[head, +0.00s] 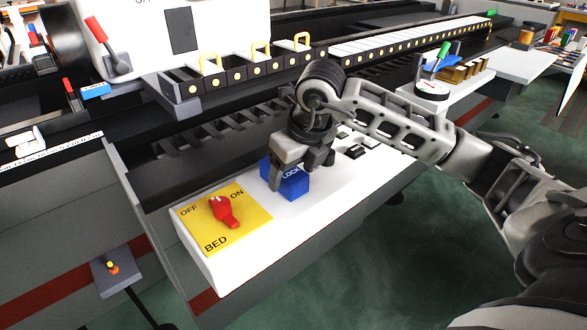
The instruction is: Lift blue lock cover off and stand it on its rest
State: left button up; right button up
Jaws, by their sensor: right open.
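The blue lock cover (294,187), a small box marked LOCK, sits on the white control panel (246,254), right of the yellow plate. My right gripper (290,178) comes in from the right and points down at the cover. Its jaws are open; one finger shows in front of the cover's left part, and the far finger is partly hidden. I cannot tell whether the fingers touch the cover. The gripper hides the cover's upper back part. I cannot make out the rest for the cover. My left gripper is not in view.
A yellow plate (254,221) marked OFF, ON and BED carries a red switch (224,211) just left of the cover. Dark buttons (355,152) lie behind and right on the panel. A rail with yellow handles (260,49) runs behind.

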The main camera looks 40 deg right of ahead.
pick_arm(q)
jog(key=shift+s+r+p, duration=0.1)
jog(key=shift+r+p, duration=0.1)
jog(key=shift+p, duration=0.55)
pick_arm(e)
jog(key=v, duration=1.6)
